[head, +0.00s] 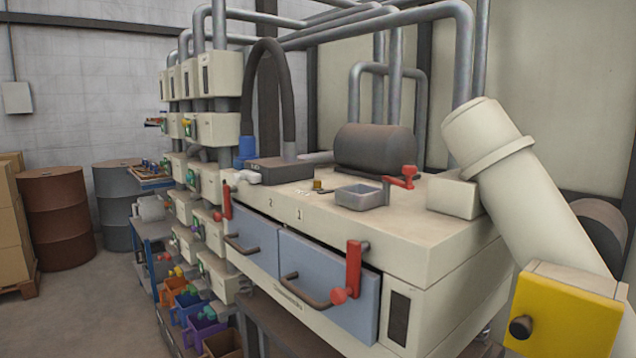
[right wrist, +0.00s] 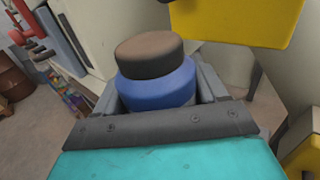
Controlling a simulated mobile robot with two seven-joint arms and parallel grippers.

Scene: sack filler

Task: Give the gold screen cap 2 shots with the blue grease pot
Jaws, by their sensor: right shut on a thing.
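The blue grease pot (right wrist: 158,88) has a blue body and a dark brown round top (right wrist: 150,55). It sits between the fingers of my right gripper (right wrist: 160,100) in the right wrist view, and the gripper is shut on it. Its lower part is hidden by the gripper. A small gold piece (head: 318,185), which looks like the gold screen cap, is on the cream machine top in the head view, left of a grey open tray. It is too small to show detail. Neither gripper shows in the head view.
A slanted cream pipe (head: 530,180) with a yellow block (head: 565,310) stands at right. The yellow block also shows close above the pot (right wrist: 235,20).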

